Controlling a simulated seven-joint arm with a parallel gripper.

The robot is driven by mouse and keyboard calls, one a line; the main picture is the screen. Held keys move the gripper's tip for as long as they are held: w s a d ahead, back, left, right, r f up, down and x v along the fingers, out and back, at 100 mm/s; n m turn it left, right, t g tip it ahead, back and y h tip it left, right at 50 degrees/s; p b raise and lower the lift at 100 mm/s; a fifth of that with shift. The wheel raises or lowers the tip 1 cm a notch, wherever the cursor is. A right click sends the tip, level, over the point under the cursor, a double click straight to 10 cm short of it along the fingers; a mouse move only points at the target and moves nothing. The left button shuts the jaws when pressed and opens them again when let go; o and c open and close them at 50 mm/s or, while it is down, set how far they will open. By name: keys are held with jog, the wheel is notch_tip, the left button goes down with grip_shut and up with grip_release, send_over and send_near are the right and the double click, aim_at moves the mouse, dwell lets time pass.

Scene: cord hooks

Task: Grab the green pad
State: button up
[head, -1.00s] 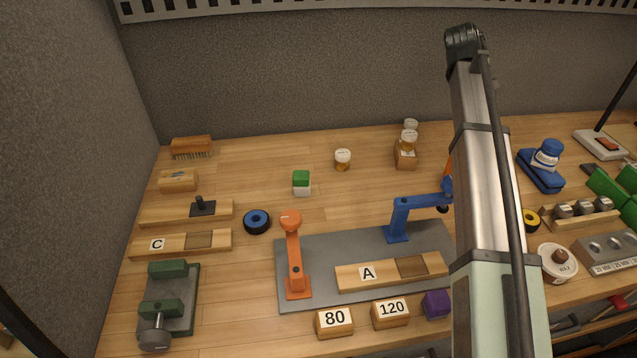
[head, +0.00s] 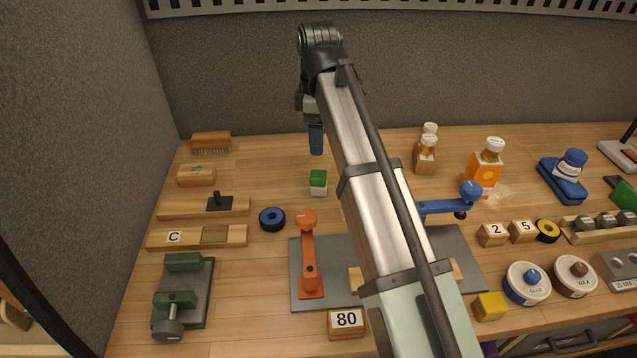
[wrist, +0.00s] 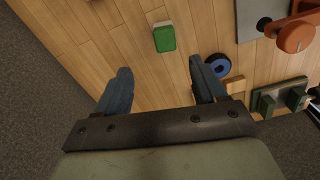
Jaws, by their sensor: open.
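The green pad (head: 318,182), a small block with a green top and white lower part, stands on the wooden bench left of centre in the head view. In the wrist view the pad (wrist: 164,38) shows its green top ahead of the fingertips, roughly between their lines. My gripper (wrist: 160,82) is open and empty, its two blue fingers apart. In the head view my gripper (head: 316,140) hangs above and behind the pad, not touching it; my arm hides part of it.
A blue-black ring (head: 272,219) lies left of and nearer than the pad. An orange clamp (head: 308,255) stands on a grey plate (head: 447,240) in front. A wooden brush (head: 211,142) lies at the back left. Bare wood surrounds the pad.

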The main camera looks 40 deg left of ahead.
aim_at(318, 174)
jog(key=f, duration=0.8)
jog(key=shift+s+f, duration=0.2)
jog(key=shift+f, duration=0.1)
jog(key=shift+s+d+f, duration=0.1)
jog(key=shift+d+f, duration=0.05)
jog(key=shift+f, duration=1.15)
jog(key=shift+s+d+f, duration=0.1)
jog(key=shift+f, duration=1.2)
jog(key=c, duration=1.1)
jog(key=shift+o, duration=0.2)
